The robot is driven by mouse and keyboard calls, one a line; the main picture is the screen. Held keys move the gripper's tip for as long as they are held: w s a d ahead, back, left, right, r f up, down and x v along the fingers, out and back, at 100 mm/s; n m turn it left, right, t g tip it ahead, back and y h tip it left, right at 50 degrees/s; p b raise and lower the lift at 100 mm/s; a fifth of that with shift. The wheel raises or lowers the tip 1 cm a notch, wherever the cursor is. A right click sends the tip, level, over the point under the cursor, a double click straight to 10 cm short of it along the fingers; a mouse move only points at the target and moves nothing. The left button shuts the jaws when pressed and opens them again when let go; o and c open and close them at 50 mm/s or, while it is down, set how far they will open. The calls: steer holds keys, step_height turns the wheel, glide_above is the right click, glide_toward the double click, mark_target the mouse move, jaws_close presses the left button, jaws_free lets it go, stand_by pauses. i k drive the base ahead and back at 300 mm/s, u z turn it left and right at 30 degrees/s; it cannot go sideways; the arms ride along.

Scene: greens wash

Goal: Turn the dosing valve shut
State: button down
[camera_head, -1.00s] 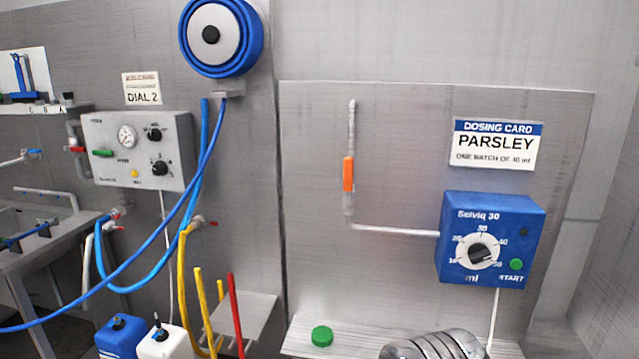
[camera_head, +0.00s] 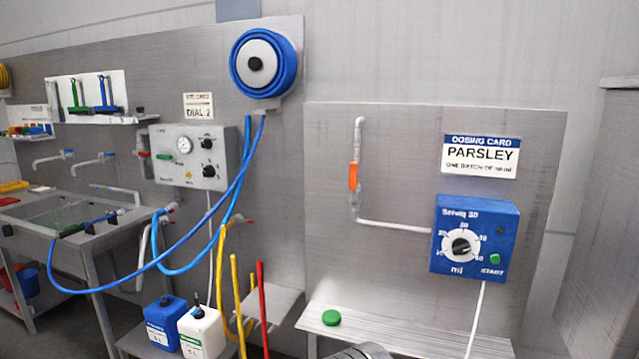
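An orange handle (camera_head: 353,176) stands upright, in line with the vertical part of a thin pale pipe (camera_head: 358,135) on the steel back panel. The pipe bends at the bottom and runs right to the blue dosing box (camera_head: 475,238). The box has a round dial with a black knob (camera_head: 461,246) and a green start button (camera_head: 495,259). The dosing card (camera_head: 480,156) above reads PARSLEY; its smaller line is blurred. My gripper's fingers do not show; only a grey metal piece, probably of my arm, shows at the bottom edge.
A steel shelf (camera_head: 405,330) with a green round thing (camera_head: 331,318) juts out below the panel. To the left are a hose reel (camera_head: 257,63), hanging blue hoses, a grey control box (camera_head: 190,157), canisters (camera_head: 201,331) and a sink (camera_head: 70,207).

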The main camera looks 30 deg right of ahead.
mark_target(353, 166)
steer(key=u, duration=0.5)
steer(key=k, duration=0.75)
steer(key=u, duration=0.55)
steer(key=i, duration=1.2)
steer(key=z, duration=0.95)
steer(key=i, duration=0.8)
steer(key=z, duration=0.35)
